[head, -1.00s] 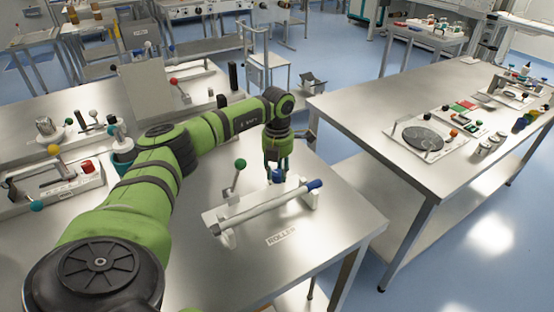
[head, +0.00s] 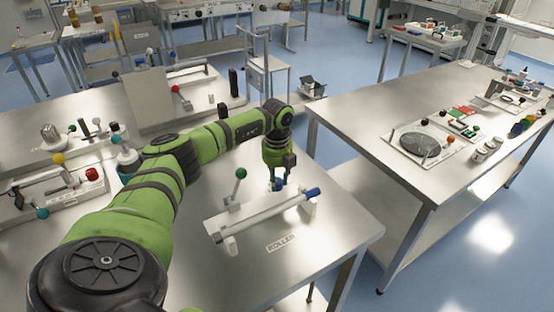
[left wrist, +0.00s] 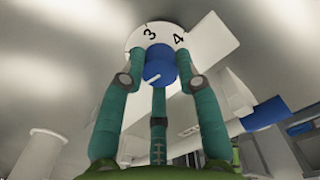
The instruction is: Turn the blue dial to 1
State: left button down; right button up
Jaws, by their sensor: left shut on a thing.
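The blue dial (left wrist: 160,62) sits on a round white plate (left wrist: 137,38) on which the numbers 3 and 4 show in the left wrist view. A pale line marks the dial's face; the other numbers are hidden. My left gripper (left wrist: 158,82) has its teal fingers around the dial and is shut on it. In the head view the left gripper (head: 277,181) points down at the dial, behind the roller (head: 262,213), and the fingers largely hide the dial. My right gripper is not in view.
A green-knobbed lever (head: 240,173) stands left of the dial on the roller unit. The roller has a blue end (head: 312,193). Other fixtures stand on the left bench. A second steel table (head: 350,105) is at right, with open floor between.

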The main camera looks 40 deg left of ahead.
pick_arm(q)
jog(key=shift+r+n+p, duration=0.1)
jog(key=shift+n+p, duration=0.2)
jog(key=shift+n, duration=0.8)
jog(key=shift+w+a, duration=0.1)
jog(key=shift+a, duration=0.05)
jog(key=c, duration=1)
grip_release()
jog(key=shift+c, duration=0.2)
jog(key=shift+o, duration=0.7)
notch_tip(320, 180, up, 12)
